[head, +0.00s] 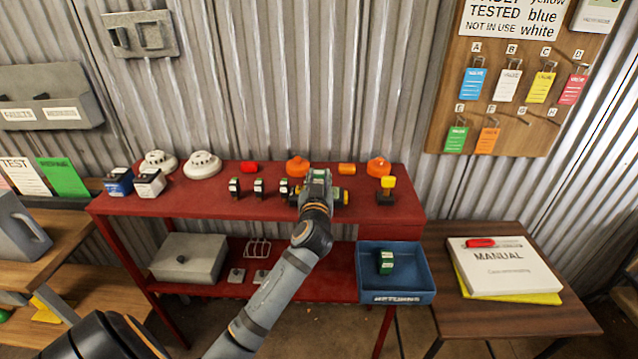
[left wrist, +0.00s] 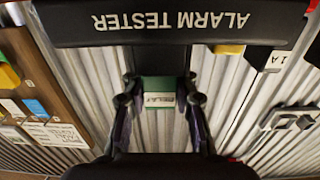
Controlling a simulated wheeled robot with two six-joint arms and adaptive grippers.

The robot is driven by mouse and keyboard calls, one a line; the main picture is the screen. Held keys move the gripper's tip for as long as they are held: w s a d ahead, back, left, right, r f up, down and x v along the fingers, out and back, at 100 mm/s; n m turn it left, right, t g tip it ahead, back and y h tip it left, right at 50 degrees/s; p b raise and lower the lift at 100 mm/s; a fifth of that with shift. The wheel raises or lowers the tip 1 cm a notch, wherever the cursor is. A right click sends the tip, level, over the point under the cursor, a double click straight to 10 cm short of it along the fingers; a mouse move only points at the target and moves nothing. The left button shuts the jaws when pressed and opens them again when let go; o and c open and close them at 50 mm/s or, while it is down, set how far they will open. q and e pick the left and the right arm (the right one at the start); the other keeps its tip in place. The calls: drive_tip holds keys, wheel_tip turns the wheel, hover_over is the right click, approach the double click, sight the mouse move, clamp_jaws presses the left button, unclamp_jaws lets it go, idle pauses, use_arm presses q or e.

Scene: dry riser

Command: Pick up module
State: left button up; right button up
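My left gripper (head: 318,186) is over the red table's top, right of centre. In the left wrist view its fingers (left wrist: 160,92) close in on both sides of a green and white module (left wrist: 160,97) marked RELAY. A black alarm tester (left wrist: 180,22) with upside-down lettering lies across the top of that view, by the module's dark lower part. Whether the module rests in the tester cannot be told. Another green module (head: 386,262) lies in the blue tray (head: 398,296). My right gripper is not in view.
On the red table (head: 215,205) are white detectors (head: 202,165), orange beacons (head: 297,166) and a black and yellow device (head: 386,190). A grey box (head: 190,258) sits on the shelf below. A manual (head: 503,265) lies on the wooden table at right. Corrugated wall stands close behind.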

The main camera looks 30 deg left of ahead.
sight(319, 172)
use_arm(q)
clamp_jaws()
wheel_tip(319, 172, up, 10)
drive_tip(key=shift+r+p, duration=2.1)
drive_tip(key=shift+r, duration=0.2)
